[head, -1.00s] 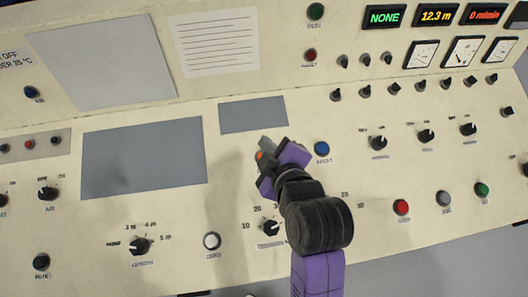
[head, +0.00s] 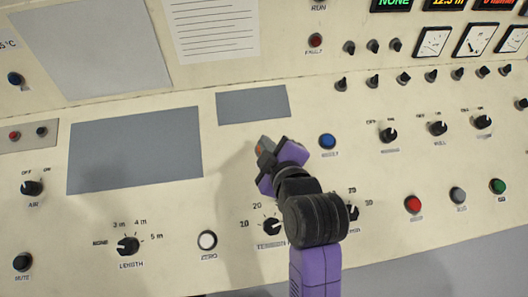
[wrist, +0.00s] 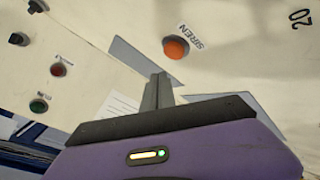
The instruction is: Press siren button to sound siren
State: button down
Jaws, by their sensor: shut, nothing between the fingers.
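The siren button (wrist: 176,48) is a round orange button with a SIREN label beside it on the cream panel, clear to see in the wrist view. In the head view only a small reddish-orange patch (head: 260,149) shows beside my fingertips, mostly hidden by my gripper. My purple and black gripper (head: 266,146) is over the middle of the panel. Its grey fingers (wrist: 157,92) are closed together and empty. In the wrist view the fingertips appear just below and left of the button, with a gap in the picture. I cannot tell the depth of that gap.
A blue button (head: 327,141) sits just right of my gripper. A tension knob (head: 272,227) and a white zero button (head: 207,240) are nearer the front. Red (head: 413,204) and green (head: 498,186) buttons lie to the right. A flat grey plate (head: 253,105) is behind the gripper.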

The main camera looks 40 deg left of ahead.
jog(key=shift+w+a+f+b, duration=0.1)
jog(key=shift+f+b, duration=0.1)
jog(key=shift+f, duration=0.3)
jog(key=shift+w+a+f+b, duration=0.1)
jog(key=shift+f+b, duration=0.1)
jog(key=shift+f, duration=0.25)
jog(key=shift+f, duration=0.1)
dwell(1.2)
jog(key=shift+f, duration=0.35)
jog(key=shift+w+a+f+b, duration=0.1)
jog(key=shift+f+b, duration=0.35)
jog(key=shift+b, duration=0.15)
dwell(0.5)
jog(key=shift+r, duration=0.15)
dwell(0.3)
jog(key=shift+r+p, duration=0.75)
jog(key=shift+p, duration=0.05)
jog(key=r+p, duration=0.3)
jog(key=s+d+r+p, duration=0.1)
jog(key=shift+d+r, duration=0.1)
jog(key=shift+r, duration=0.3)
